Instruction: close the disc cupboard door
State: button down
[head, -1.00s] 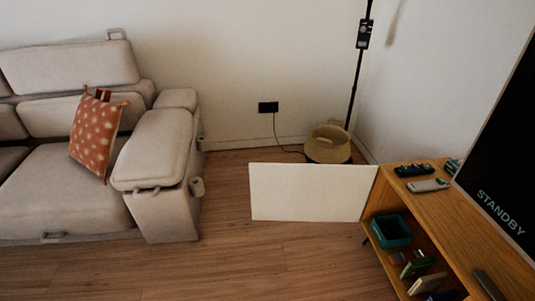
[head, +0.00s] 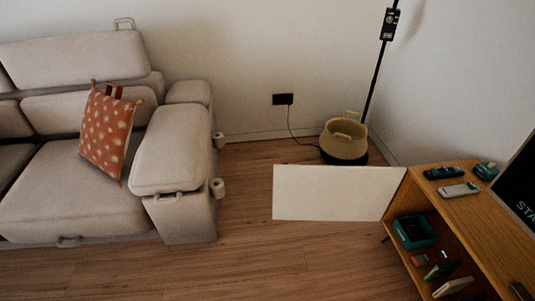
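The disc cupboard door (head: 335,193) is a plain white panel. It stands wide open, reaching left from the far end of the wooden cupboard (head: 472,220), so the cupboard's front is uncovered. Inside the cupboard are a teal bin (head: 413,231) and several upright cases (head: 443,269). My gripper is not in the head view, so I cannot see its state or where it is relative to the door.
A beige sofa (head: 172,150) with an orange cushion (head: 107,135) stands at the left. A basket (head: 344,139) and a black lamp pole (head: 376,75) stand behind the door. Remotes (head: 458,190) lie on the cupboard top. Wooden floor (head: 270,262) in front is clear.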

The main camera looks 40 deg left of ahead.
aim_at(300, 192)
jog(key=i+j+u, duration=0.25)
jog(key=i+j, duration=0.25)
jog(key=j, duration=0.2)
jog(key=i+j+u, duration=0.3)
jog(key=i+j, duration=0.95)
